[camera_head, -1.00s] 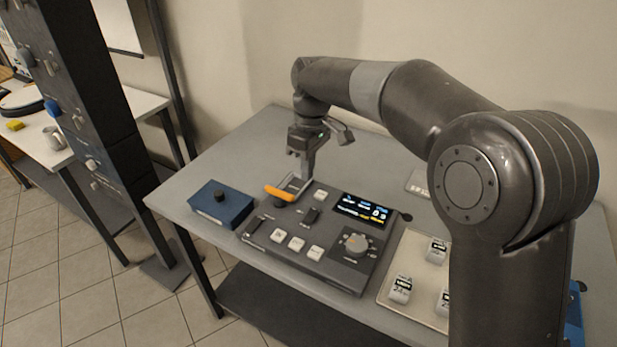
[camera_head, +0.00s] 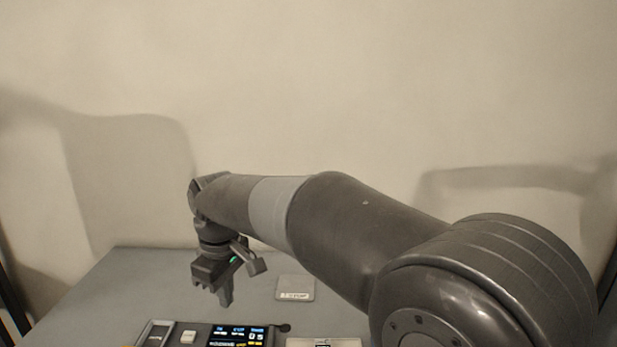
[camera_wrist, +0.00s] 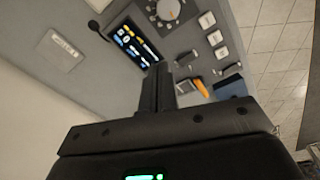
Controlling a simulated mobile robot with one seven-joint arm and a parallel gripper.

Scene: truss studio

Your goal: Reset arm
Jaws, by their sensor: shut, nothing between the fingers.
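My gripper (camera_head: 225,296) hangs pointing down above the back part of the grey table (camera_head: 100,296) in the head view. Its fingers are together and hold nothing. In the wrist view the shut fingers (camera_wrist: 158,88) point toward the control panel's edge. The control panel (camera_head: 196,329) is cut off by the bottom of the head view. Its lit display (camera_head: 236,335) shows there, and the display also shows in the wrist view (camera_wrist: 134,45).
A small light plate (camera_head: 295,288) lies on the table behind the panel. The wrist view shows a dial (camera_wrist: 168,10), white buttons (camera_wrist: 214,38) and an orange handle (camera_wrist: 202,88). A plain wall (camera_head: 330,90) stands behind the table. Table left of my gripper is bare.

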